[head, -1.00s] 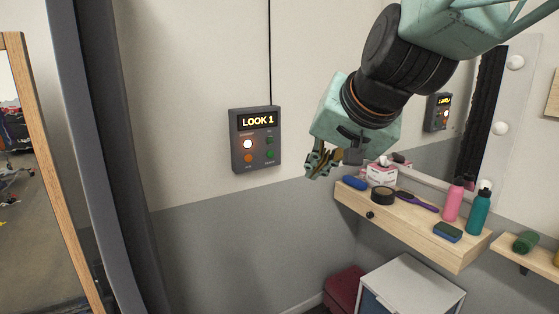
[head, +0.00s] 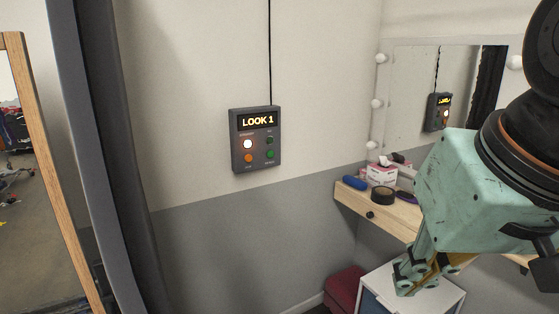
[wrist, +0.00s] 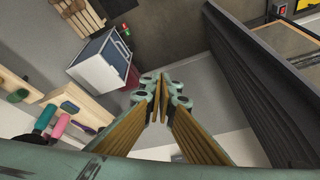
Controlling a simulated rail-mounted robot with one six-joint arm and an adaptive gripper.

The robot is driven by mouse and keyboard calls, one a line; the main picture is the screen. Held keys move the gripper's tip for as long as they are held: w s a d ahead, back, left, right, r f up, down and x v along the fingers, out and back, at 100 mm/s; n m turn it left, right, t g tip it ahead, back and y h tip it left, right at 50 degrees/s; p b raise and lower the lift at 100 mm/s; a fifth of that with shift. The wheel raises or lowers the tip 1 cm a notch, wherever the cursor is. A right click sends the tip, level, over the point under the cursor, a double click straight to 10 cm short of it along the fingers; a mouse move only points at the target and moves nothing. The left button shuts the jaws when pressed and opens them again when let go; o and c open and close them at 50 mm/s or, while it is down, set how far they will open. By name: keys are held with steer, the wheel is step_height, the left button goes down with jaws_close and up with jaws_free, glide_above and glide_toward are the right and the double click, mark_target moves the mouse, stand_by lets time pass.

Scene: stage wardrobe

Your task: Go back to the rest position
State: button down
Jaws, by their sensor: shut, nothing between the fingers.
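My gripper (head: 428,272) is at the lower right of the head view, pointing down and to the left, in front of the wooden shelf and the white cabinet. It is shut and empty. In the wrist view my gripper (wrist: 162,82) shows its fingertips together at the middle, with nothing between them and floor and wall behind. My arm covers the right part of the shelf and part of the mirror in the head view.
A wall control box (head: 256,139) reads "LOOK 1", with one button lit white. The shelf (head: 378,211) holds a tissue box (head: 381,175), a dark round tin (head: 383,195) and a blue item (head: 354,183). A white cabinet (wrist: 103,62) stands below. A wood-framed mirror (head: 60,180) is at left.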

steer(key=s+d+f+g, duration=0.1)
steer(key=s+d+f, duration=0.1)
steer(key=s, duration=0.5)
steer(key=shift+s+d+h, duration=0.3)
steer(key=shift+d+h, duration=0.1)
steer(key=shift+d, duration=0.05)
